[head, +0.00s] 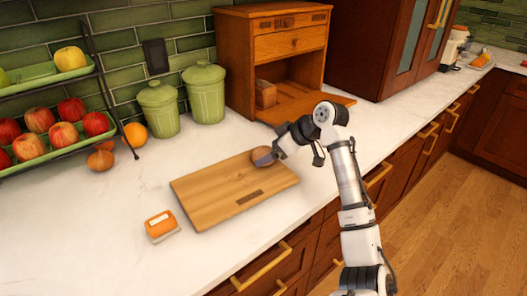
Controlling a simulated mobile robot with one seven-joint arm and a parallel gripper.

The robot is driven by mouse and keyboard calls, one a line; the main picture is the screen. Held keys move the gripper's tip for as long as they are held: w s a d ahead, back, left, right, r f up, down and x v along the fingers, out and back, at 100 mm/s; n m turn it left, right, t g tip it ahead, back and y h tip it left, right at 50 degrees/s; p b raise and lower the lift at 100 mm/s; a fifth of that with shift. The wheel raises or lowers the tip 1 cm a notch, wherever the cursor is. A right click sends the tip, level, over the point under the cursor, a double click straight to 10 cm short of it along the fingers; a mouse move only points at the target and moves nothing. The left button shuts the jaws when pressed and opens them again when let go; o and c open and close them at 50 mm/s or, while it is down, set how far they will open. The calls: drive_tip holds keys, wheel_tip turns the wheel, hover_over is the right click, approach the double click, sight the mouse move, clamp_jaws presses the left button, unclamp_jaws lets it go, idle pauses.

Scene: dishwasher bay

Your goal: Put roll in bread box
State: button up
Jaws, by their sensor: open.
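The roll (262,157) is a small brown round thing at the back right part of the wooden cutting board (215,198). My gripper (268,158) is at the roll, coming from the right, and its fingers partly hide it. The jaws are open; whether they touch the roll is too small to tell. The wooden bread box (240,62) stands behind the board against the wall. Its front door (335,100) is folded down open, and a brown loaf-like thing (265,93) lies inside at the left.
Two green canisters (205,92) stand left of the bread box. A two-tier fruit rack (62,142) is at the far left, with an orange (135,134) and an onion (100,160) beside it. An orange-and-white packet (161,226) lies left of the board. The front left counter is clear.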

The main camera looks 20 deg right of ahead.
drive_tip(key=shift+x, duration=1.1)
drive_tip(key=c, duration=1.1)
drive_tip(key=shift+r, duration=0.15)
drive_tip(key=shift+c, duration=0.2)
